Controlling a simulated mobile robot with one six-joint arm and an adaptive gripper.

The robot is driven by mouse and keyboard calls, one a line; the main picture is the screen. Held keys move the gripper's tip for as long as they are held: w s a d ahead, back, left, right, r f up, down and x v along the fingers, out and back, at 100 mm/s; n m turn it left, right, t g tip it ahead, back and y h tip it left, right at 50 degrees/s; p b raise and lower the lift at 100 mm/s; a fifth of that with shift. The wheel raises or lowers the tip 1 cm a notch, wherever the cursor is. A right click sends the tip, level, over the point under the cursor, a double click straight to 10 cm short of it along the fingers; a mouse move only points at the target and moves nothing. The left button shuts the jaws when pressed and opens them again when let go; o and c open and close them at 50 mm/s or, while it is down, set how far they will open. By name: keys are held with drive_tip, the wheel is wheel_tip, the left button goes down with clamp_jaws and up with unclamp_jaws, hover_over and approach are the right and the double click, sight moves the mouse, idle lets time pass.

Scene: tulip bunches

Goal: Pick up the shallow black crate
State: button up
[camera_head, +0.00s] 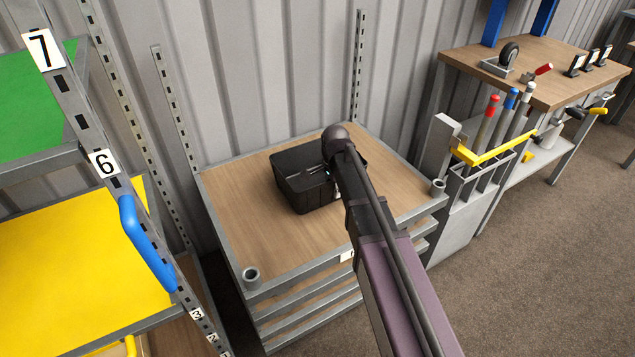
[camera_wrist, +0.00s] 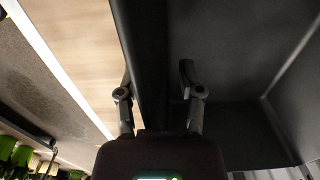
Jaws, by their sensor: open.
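The black crate (camera_head: 312,197) sits on the wooden top (camera_head: 235,205) of a low grey-framed stack of shelves. It looks open-topped, and my arm hides its right side in the head view. My gripper (camera_head: 333,176) is at that right side, mostly hidden there by my own arm. In the wrist view my gripper (camera_wrist: 156,76) is open, with its fingers apart. A dark wall of the black crate (camera_wrist: 147,45) runs between the fingers. One finger is over the wooden side, the other over the dark inside. I cannot tell whether either finger touches the wall.
Metal uprights and a corrugated wall stand behind. A rack with green (camera_head: 35,100) and yellow (camera_head: 75,260) shelves is at the left. A holder with colored-handled tools (camera_head: 490,150) and a wooden workbench (camera_head: 540,75) are at the right. The wooden top around the crate is clear.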

idle(0.5)
drive_tip(key=shift+a, duration=0.1)
clamp_jaws()
drive_tip(key=shift+r, duration=0.25)
wheel_tip(320, 180, up, 2)
drive_tip(key=p, duration=0.2)
drive_tip(key=shift+r+p, duration=0.1)
drive_tip(key=shift+p, duration=0.25)
drive_tip(key=shift+s+r+p, duration=0.35)
drive_tip(key=shift+r+p, duration=0.25)
drive_tip(key=shift+p, duration=0.05)
drive_tip(key=s+a, duration=0.2)
drive_tip(key=s, duration=0.5)
drive_tip(key=s+a+r+p, duration=0.1)
drive_tip(key=s+a, duration=0.1)
drive_tip(key=s, duration=0.5)
drive_tip(key=shift+s+a, duration=0.25)
drive_tip(key=shift+s, duration=0.05)
drive_tip(key=shift+r, duration=0.1)
